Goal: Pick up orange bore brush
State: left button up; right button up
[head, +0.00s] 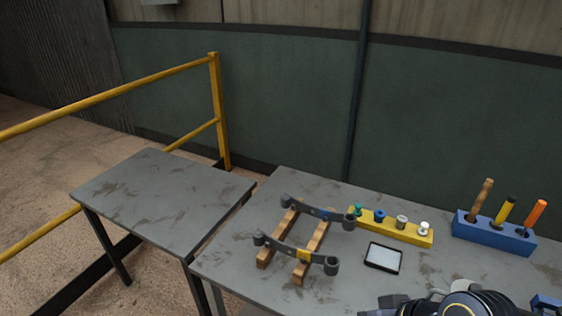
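A blue block rack (490,236) stands at the right of the grey table and holds three handled tools upright, leaning a little. The orange handle (535,214), which I take for the orange bore brush, is at its right end; its lower part is hidden in the rack. A yellow and black handle (505,209) is in the middle and a brown wooden handle (481,196) at the left end. Neither gripper can be made out; only a dark rounded part of my own arm shows at the bottom right, well short of the rack.
A blue piece (545,302) is cut off bottom right. A bare side table (165,190) and yellow railing (217,110) are left.

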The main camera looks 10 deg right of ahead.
aim_at(539, 207)
jog(key=z, duration=3.25)
jog(key=l+z, duration=0.15)
jog(key=z, duration=3.05)
jog(key=i+z, duration=0.1)
jog(key=z, duration=3.15)
jog(key=j+z, duration=0.1)
jog(key=z, duration=3.1)
